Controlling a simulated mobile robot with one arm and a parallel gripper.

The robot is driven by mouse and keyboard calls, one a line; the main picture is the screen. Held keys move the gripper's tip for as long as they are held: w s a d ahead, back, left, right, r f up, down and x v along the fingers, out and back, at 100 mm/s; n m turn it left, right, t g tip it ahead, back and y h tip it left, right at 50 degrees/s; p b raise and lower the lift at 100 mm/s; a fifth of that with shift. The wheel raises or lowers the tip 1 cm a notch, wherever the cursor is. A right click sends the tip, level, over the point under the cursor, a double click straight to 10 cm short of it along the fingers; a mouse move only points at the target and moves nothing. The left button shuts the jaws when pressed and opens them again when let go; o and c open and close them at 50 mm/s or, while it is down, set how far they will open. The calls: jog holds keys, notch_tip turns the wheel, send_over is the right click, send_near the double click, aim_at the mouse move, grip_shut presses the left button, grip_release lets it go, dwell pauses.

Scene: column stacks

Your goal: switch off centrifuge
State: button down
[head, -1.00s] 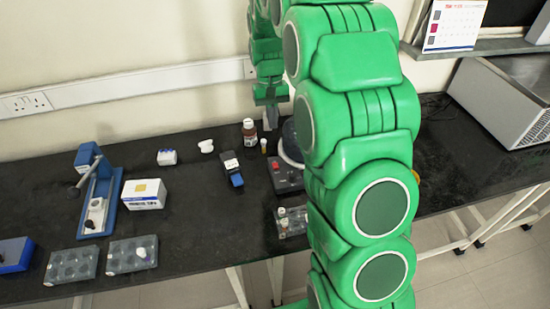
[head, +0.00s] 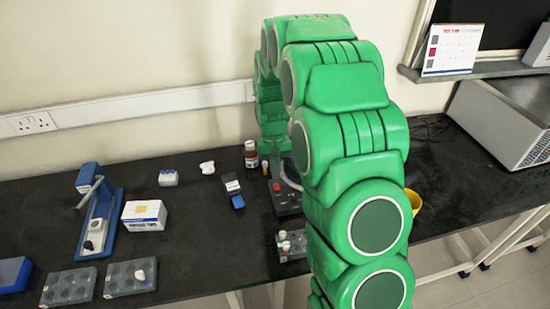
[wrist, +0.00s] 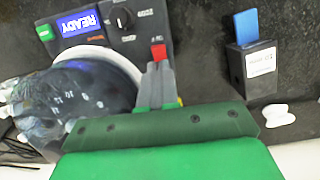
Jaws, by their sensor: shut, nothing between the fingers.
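The centrifuge (head: 288,203) stands on the black bench, partly hidden behind my arm in the head view. In the wrist view its dark control panel (wrist: 125,45) carries a blue display reading READY, a round knob (wrist: 122,17) and a red switch (wrist: 158,52). Its pale ring and dark translucent dome (wrist: 75,95) lie left of my fingers. My gripper (wrist: 158,68) is shut and empty, with its fingertips right at the red switch. I cannot tell whether they touch it or which way the switch is set. The fingertips are not clear in the head view.
A black device with a blue end (head: 232,190) and a brown bottle (head: 251,154) stand close by. A tube rack (head: 291,245) sits in front of the centrifuge, and a yellow cup (head: 412,201) to the right.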

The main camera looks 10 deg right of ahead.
aim_at(277, 189)
jog(key=shift+x, duration=1.95)
